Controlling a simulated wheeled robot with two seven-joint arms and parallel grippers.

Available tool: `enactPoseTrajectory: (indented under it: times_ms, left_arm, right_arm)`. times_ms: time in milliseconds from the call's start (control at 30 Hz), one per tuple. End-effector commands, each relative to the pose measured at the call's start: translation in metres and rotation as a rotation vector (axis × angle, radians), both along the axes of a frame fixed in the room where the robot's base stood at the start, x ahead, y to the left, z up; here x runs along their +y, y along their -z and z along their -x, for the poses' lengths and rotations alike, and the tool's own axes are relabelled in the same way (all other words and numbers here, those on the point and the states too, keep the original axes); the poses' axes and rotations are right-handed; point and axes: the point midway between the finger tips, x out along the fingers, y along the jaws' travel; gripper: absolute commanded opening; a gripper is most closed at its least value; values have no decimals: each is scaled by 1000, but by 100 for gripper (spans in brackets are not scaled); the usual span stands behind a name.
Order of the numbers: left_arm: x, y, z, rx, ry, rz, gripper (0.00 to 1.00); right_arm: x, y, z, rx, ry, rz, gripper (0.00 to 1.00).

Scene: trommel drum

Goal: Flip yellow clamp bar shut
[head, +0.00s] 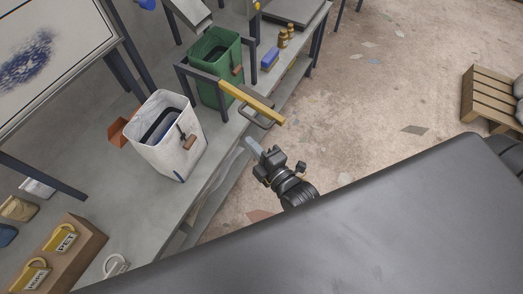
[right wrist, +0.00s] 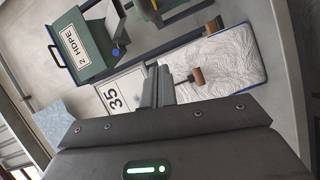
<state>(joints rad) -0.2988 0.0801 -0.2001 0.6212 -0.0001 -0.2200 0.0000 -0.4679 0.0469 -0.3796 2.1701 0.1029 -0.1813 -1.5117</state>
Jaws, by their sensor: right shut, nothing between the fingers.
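The yellow clamp bar (head: 252,103) shows in the head view in front of the green bin (head: 222,72). It slants out past the bench edge, with a dark grey loop (head: 264,121) under its outer end. My right gripper (head: 251,145) is shut and empty, below the bar in the picture and apart from it. In the right wrist view my closed fingers (right wrist: 158,86) point up toward a white-lined bin (right wrist: 238,58) with a brown handle (right wrist: 208,77). I cannot make out the yellow bar there. My left gripper is not in view.
The white bin (head: 166,140) stands on the grey bench left of my gripper. Dark posts frame the green bin. A blue block (head: 270,59) and small brown bottles (head: 285,38) sit behind. Open floor (head: 365,95) lies to the right, with a wooden pallet (head: 486,94).

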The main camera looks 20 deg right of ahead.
Motion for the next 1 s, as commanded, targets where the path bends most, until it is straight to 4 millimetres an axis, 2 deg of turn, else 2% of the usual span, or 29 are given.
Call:
enactPoseTrajectory:
  times_ms: [100, 233, 300, 500, 1000]
  left_arm:
    - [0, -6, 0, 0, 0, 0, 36]
    - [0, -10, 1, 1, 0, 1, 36]
    - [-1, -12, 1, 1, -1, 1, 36]
    - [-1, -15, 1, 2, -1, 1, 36]
    - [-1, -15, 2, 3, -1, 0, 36]
  right_arm:
    - [7, -1, -26, -1, -1, -1, 0]
    - [9, 1, -46, 1, 1, 2, 0]
    - [-2, 5, -50, 2, 0, 5, 0]
    - [-19, 9, -58, 1, 0, 2, 0]
    - [-23, 11, -61, 1, -3, 1, 0]
